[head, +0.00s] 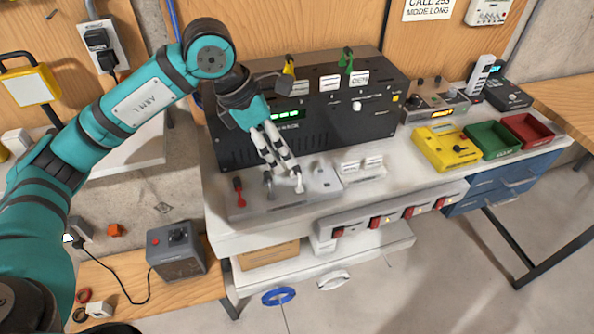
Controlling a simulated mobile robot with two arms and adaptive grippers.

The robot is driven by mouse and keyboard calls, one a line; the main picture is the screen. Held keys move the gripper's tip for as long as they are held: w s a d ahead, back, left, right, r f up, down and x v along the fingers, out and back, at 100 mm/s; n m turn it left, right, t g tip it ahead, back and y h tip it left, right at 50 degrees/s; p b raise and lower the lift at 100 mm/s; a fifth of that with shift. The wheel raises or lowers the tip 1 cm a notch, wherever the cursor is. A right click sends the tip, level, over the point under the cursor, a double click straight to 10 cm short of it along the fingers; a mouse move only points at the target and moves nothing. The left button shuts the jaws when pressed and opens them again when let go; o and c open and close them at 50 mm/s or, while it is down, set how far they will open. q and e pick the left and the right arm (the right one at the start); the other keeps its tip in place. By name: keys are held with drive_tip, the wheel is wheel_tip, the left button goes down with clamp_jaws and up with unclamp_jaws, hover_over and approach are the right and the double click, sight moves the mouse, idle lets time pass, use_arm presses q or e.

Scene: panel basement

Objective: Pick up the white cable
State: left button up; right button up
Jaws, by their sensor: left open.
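A small white coil (333,281), which looks like the white cable, is low in the head view, below the front edge of the lower shelf. I cannot tell exactly what surface it rests on. My left gripper (282,165) is open, with nothing visible between its fingers. It points down over the grey switch plate on the bench, well above and to the left of the white coil. The fingers overlap the plate and the black panel behind; contact is unclear. My right gripper is not in view.
A blue coil (278,296) lies left of the white one.

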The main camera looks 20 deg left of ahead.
sight(294, 168)
use_arm(q)
drive_tip(key=x, duration=0.2)
drive_tip(key=p+x, duration=0.1)
drive_tip(key=x, duration=0.1)
drive_tip(key=p+x, duration=0.1)
drive_tip(key=x, duration=0.2)
drive_tip(key=shift+w+a, duration=0.15)
drive_tip(key=shift+w, duration=0.15)
drive_tip(key=shift+p+x, duration=0.9)
drive_tip(key=shift+x, duration=1.3)
drive_tip(key=shift+a+f, duration=0.1)
drive_tip(key=shift+f, duration=0.05)
drive_tip(key=shift+w, duration=0.1)
drive_tip(key=c, duration=1.1)
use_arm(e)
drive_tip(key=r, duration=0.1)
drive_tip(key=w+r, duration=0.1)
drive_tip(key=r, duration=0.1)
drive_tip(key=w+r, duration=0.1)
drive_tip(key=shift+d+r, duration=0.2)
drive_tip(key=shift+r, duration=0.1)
